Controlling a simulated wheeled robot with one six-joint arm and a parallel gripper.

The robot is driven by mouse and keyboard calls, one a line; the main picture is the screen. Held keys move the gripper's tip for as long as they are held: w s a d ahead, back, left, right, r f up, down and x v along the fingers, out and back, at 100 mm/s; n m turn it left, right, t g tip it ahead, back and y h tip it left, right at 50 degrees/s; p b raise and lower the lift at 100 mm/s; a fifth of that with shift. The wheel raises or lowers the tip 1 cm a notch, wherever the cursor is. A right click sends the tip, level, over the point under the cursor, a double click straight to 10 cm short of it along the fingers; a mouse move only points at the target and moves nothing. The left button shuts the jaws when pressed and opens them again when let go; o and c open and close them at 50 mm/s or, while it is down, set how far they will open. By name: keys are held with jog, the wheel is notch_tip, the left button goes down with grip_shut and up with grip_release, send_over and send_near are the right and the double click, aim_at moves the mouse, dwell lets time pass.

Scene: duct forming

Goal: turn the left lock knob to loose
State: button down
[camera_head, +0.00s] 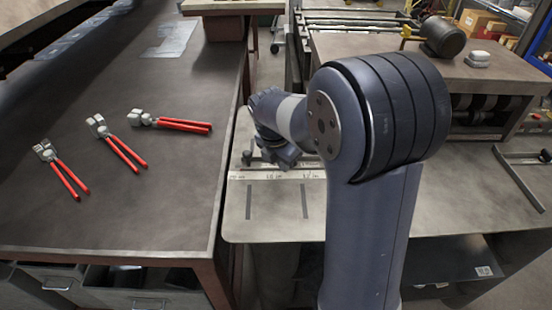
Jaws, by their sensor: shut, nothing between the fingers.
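A small dark upright part (247,156), which looks like the left lock knob, stands at the left end of a pale ruler strip (250,175) on the grey worktable. Its setting is too small to read. My gripper (285,158) is partly in view at the end of my arm, just right of this knob and above the strip. It is shut and empty. A gap to the knob seems to show, but depth is hard to judge. Its fingertips are not clear. My arm hides the right part of the strip and anything on it there.
Several red-handled hand tools (122,152) lie on the dark bench (100,215) at left. Two dark slots (305,201) run in the worktable's front. A machine with rollers (480,108) stands behind at right. A bar tool (522,180) lies at the right edge.

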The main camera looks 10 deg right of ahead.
jog(key=shift+w+d, duration=0.55)
jog(key=shift+d, duration=0.3)
jog(key=shift+w+d+r+n+p, duration=0.1)
jog(key=shift+d+n+p, duration=0.2)
jog(key=shift+n+p, duration=0.2)
jog(key=shift+d+n+p, duration=0.15)
jog(key=shift+n+p, duration=0.15)
jog(key=shift+d+r+n+t+p, duration=0.15)
jog(key=shift+n+t+p, duration=0.15)
jog(key=shift+n+p, duration=0.25)
jog(key=shift+d+p, duration=0.15)
jog(key=shift+p, duration=0.2)
jog(key=shift+w+d+p, duration=0.25)
jog(key=shift+d+p, duration=0.2)
jog(key=shift+p, duration=0.4)
jog(key=shift+s+a, duration=0.1)
